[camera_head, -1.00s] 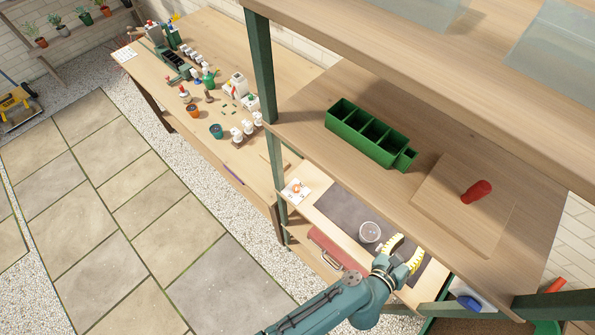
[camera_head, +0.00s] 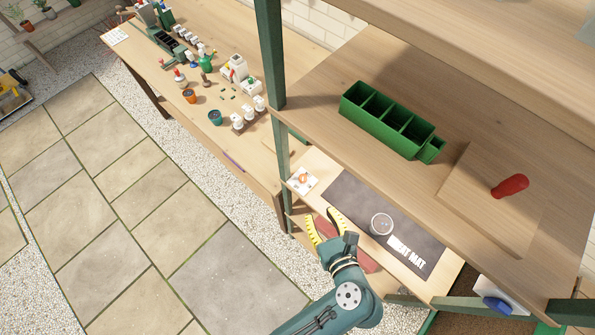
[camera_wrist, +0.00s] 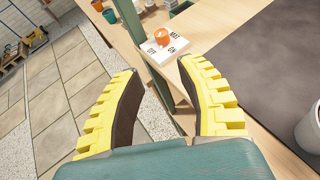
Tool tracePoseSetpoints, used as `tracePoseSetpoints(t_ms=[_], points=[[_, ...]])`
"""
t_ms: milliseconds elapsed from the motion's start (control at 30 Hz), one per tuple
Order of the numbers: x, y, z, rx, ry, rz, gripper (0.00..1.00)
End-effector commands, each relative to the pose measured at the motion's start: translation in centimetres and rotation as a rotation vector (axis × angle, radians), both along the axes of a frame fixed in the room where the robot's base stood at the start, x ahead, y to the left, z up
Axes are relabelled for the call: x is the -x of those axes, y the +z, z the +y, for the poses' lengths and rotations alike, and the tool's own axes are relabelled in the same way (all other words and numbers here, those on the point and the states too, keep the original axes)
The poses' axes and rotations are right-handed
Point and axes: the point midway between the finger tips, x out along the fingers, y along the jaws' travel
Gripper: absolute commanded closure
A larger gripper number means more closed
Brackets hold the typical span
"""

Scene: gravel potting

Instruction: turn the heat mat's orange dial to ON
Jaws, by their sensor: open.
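The orange dial (camera_head: 304,176) sits on a small white plate (camera_head: 296,187) at the left end of the lower shelf, beside the dark heat mat (camera_head: 346,197). In the wrist view the dial (camera_wrist: 161,36) stands ahead, with OFF and ON lettering on the plate (camera_wrist: 150,47). My gripper (camera_head: 324,222) is open and empty, with yellow ridged fingers, at the shelf's front edge. Its fingertips are short of the dial and apart from it. In the wrist view the dial lies beyond and between the fingertips (camera_wrist: 158,68).
A clear round cup (camera_head: 381,224) stands on the mat. A green shelf post (camera_head: 272,60) rises close to the dial plate. The upper shelf holds a green divided box (camera_head: 388,122) and a red-handled tool (camera_head: 510,186). A long bench (camera_head: 235,150) with pots lies left.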

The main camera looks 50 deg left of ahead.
Motion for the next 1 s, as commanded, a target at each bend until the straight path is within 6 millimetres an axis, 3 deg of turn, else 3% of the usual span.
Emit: tracePoseSetpoints(t_ms=[600, 800, 1000], points=[[-4.7, -5.3, 11.8, 0.001, 0.002, -0.002, 0.62], [-5.4, -6.0, 13.6, 0.0, -0.001, -0.001, 0.62], [-5.5, -6.1, 13.7, 0.0, -0.003, -0.001, 0.62]])
